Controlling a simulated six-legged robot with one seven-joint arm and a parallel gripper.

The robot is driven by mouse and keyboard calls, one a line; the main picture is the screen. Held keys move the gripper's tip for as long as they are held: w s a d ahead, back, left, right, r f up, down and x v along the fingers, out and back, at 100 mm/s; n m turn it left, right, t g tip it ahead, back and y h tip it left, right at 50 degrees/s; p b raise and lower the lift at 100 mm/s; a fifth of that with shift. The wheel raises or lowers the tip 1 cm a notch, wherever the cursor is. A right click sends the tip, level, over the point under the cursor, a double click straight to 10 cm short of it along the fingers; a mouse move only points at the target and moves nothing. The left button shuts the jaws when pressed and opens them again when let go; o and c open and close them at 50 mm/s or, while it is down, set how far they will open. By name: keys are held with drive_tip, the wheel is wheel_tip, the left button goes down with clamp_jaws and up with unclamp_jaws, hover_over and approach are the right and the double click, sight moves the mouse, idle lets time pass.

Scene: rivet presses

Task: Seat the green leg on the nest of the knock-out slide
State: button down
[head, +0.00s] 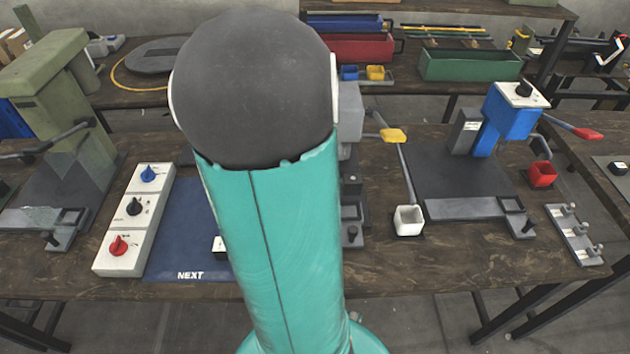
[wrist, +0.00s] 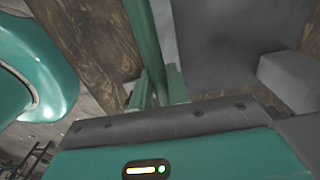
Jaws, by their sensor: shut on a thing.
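My gripper (wrist: 158,92) is shut on the green leg (wrist: 146,45), a long narrow bar that runs up out of the jaws to the top edge of the wrist view. In the head view my own arm hides the gripper and the leg. Grey slides with a square frame at the end show on the left press (head: 50,217) and the right press (head: 465,208). A third frame at the middle press (head: 351,210) is mostly hidden by my arm. I cannot tell which is the knock-out slide, or whether the leg touches anything.
A dark grey plate (wrist: 235,40) and a light grey block (wrist: 290,78) lie beyond the jaws. A white knob panel (head: 134,220) and blue mat (head: 180,235) are left of my arm. A white cup (head: 408,221), red cup (head: 541,175) and pegged rack (head: 574,235) stand right.

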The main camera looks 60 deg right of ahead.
drive_tip(key=shift+w+a+f, duration=0.1)
drive_tip(key=shift+a+f, duration=0.05)
drive_tip(key=shift+f, duration=3.4)
drive_tip(key=shift+f, duration=0.7)
drive_tip(key=c, duration=1.3)
unclamp_jaws()
drive_tip(key=shift+r, duration=0.1)
wheel_tip(320, 180, up, 14)
drive_tip(key=shift+f, duration=0.15)
